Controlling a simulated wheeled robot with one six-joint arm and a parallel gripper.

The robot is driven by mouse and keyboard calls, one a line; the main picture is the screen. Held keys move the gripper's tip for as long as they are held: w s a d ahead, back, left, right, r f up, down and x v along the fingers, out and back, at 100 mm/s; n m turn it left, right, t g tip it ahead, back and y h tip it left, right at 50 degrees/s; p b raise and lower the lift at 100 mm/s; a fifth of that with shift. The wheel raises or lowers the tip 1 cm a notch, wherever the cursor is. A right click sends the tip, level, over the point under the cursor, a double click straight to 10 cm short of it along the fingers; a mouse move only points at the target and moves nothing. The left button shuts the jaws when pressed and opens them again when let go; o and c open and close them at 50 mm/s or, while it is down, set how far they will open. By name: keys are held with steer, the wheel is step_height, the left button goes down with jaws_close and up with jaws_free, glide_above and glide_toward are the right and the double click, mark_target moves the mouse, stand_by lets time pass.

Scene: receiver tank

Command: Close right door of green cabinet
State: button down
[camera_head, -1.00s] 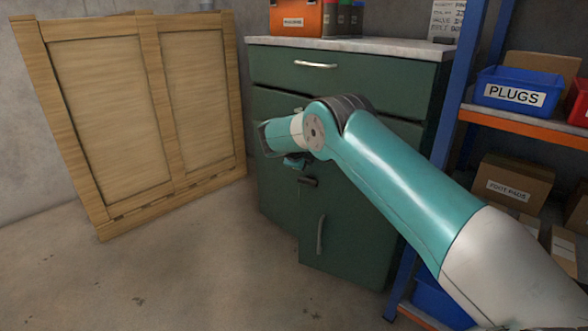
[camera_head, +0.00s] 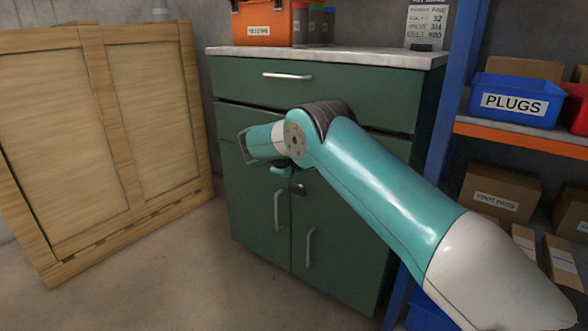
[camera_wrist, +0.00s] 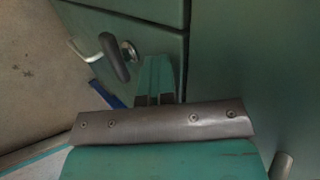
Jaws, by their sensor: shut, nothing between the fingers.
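The green cabinet (camera_head: 345,85) stands at the middle of the head view, with a drawer above two doors. Its right door (camera_head: 340,270) has a silver handle (camera_head: 310,247) and a black latch knob (camera_head: 298,188). The right door looks flush or nearly flush with the left door (camera_head: 250,205). My arm covers its upper part. In the wrist view, the black knob (camera_wrist: 115,60) is left of my gripper (camera_wrist: 156,62). The gripper's teal fingers are together and empty, close to the green front; contact cannot be told.
A wooden panelled crate (camera_head: 110,130) stands left of the cabinet. A blue-posted shelf with a blue PLUGS bin (camera_head: 512,100) stands close on the right. An orange box (camera_head: 262,25) sits on the cabinet top. The floor (camera_head: 170,285) in front is bare.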

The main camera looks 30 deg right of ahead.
steer(key=shift+w+d+r, duration=0.15)
steer(key=shift+w+d, duration=0.1)
steer(key=shift+d, duration=0.25)
steer(key=shift+s+a, duration=0.15)
steer(key=shift+a, duration=0.25)
steer(key=s+a+r+p, duration=0.1)
steer(key=s+a+r, duration=0.4)
steer(key=a, duration=0.5)
steer(key=shift+s+a+r+p, duration=0.2)
steer(key=shift+r+p, duration=0.2)
steer(key=shift+r, duration=0.45)
